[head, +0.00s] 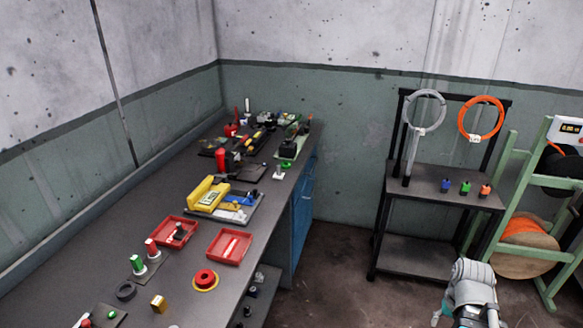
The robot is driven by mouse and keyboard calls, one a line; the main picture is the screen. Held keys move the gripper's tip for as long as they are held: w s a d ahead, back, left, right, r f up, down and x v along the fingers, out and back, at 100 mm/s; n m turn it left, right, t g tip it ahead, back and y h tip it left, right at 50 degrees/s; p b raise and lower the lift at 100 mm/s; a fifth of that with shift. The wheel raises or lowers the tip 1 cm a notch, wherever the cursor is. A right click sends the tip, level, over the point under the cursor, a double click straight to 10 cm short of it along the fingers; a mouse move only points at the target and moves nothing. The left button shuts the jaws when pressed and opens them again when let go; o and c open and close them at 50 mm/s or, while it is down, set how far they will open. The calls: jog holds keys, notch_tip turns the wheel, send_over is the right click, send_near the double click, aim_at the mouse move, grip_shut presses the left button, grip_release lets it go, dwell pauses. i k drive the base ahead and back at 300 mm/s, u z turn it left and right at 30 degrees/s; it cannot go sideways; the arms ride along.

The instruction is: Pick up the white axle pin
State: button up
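A thin white pin, which looks like the white axle pin (230,246), lies in a shallow red tray (215,254) on the long dark workbench. The tray is on the bench's right side, near its front edge. Another slim white upright piece (247,105) stands at the bench's far end; it is too small to identify. Part of my arm shows at the bottom right, well away from the bench and the pin. My gripper's fingers cannot be made out in this view.
Red and green cylinders stand nearby. A black rack (440,183) holds a grey and an orange ring at right. Floor between bench and rack is clear.

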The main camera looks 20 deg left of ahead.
aim_at(278, 175)
jog(key=u, duration=0.1)
jog(key=i, duration=0.75)
jog(key=u, duration=0.75)
jog(key=i, duration=0.9)
jog(key=u, duration=0.55)
jog(key=k, duration=0.95)
jog(key=u, duration=0.15)
jog(key=i, duration=0.55)
